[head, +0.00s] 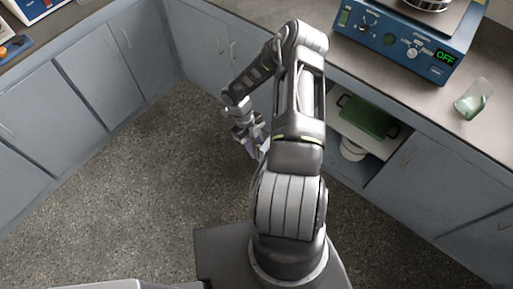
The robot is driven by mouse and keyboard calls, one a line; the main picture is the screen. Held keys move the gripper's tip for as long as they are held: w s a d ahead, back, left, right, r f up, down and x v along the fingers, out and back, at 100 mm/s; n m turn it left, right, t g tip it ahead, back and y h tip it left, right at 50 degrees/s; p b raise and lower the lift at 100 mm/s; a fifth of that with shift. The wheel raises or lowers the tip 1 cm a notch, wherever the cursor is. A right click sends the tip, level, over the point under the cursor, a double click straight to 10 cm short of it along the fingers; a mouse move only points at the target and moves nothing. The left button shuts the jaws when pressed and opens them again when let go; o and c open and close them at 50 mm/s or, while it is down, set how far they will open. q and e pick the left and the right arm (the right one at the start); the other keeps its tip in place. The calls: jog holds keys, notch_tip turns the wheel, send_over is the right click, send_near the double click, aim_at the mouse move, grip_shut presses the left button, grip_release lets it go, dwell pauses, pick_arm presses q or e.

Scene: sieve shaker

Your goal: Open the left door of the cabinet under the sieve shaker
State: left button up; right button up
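The blue sieve shaker (405,45) stands on the counter at the upper right, its display reading OFF. Below it, the left part of the cabinet is uncovered; a shelf (345,122) with a green item (367,117) and white items (352,150) beneath show inside. The left door itself is not clearly visible; my arm covers that area. The right door (425,170) is shut, with a bar handle.
A clear glass beaker with green contents (474,98) stands on the counter (445,98) right of the shaker. More blue-grey cabinets line the left wall (90,85) and the back. The speckled floor (130,200) is clear at the left.

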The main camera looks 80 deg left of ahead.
pick_arm(q)
jog(key=v, duration=0.7)
jog(key=shift+r+b, duration=0.2)
jog(key=shift+b, duration=0.1)
jog(key=shift+s, duration=0.1)
